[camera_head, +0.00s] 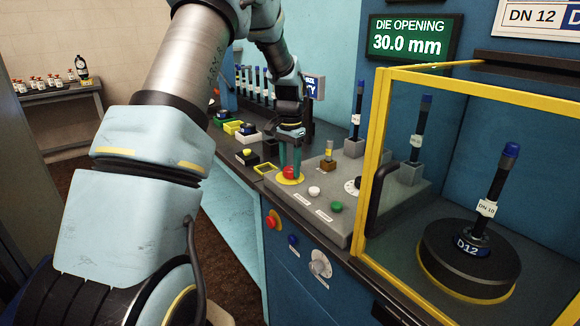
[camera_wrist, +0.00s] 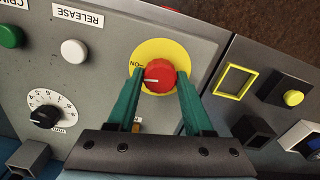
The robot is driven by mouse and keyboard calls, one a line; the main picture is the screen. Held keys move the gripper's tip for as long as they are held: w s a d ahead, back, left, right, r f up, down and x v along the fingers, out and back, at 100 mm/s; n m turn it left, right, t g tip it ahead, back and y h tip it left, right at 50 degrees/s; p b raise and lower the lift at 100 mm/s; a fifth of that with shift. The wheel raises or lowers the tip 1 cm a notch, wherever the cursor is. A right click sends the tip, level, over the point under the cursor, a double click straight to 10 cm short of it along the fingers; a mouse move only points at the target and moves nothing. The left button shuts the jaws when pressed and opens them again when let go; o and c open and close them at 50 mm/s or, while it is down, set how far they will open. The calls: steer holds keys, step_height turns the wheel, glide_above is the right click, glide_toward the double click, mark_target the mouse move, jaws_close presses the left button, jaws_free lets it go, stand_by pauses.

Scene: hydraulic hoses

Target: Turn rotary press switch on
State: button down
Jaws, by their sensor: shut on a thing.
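The rotary switch is a red knob (camera_head: 289,173) on a yellow disc at the near left corner of the grey control panel. In the wrist view the red knob (camera_wrist: 158,86) shows a white line pointing left, near a printed "ON" on the yellow disc (camera_wrist: 162,49). My gripper (camera_head: 290,162) reaches down from above with two green fingers. In the wrist view my gripper (camera_wrist: 160,78) has one finger on each side of the knob, shut on it. The fingers cover parts of the disc and knob sides.
A white RELEASE button (camera_head: 314,191), a green button (camera_head: 336,207) and a dial (camera_wrist: 45,117) share the panel. The yellow-framed guard (camera_head: 372,150) with a black handle stands to the right. An empty yellow square frame (camera_wrist: 234,81) lies beside the panel.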

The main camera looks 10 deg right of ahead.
mark_target(290, 168)
steer(key=shift+m, duration=1)
steer(key=shift+c, duration=1.5)
jaws_free()
steer(key=shift+r, duration=0.1)
step_height(290, 168, up, 11)
steer(key=b, duration=0.2)
steer(key=shift+f, duration=0.2)
